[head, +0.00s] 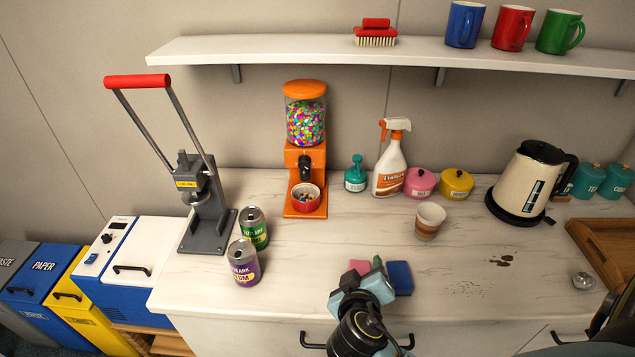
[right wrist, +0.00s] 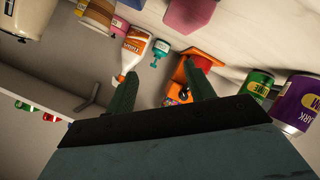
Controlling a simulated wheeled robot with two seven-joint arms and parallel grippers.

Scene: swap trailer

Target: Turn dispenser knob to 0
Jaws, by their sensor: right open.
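The orange dispenser (head: 305,157) stands at the back of the counter, its clear hopper full of coloured candies. Its black knob (head: 305,167) is on the front, above a red bowl (head: 305,197) with candies in it. The knob's setting is too small to read. My right gripper (head: 366,276) is open and empty over the front of the counter, well in front of and to the right of the dispenser. In the right wrist view the dispenser (right wrist: 203,62) shows partly behind one finger of the right gripper (right wrist: 163,80). My left gripper is not in view.
Pink and blue sponges (head: 401,278) lie by the right gripper. Two cans (head: 244,262) and a grey lever press (head: 205,215) stand left of the dispenser. A teal bottle (head: 356,176), spray bottle (head: 390,168) and paper cup (head: 429,220) stand right. The counter before the dispenser is clear.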

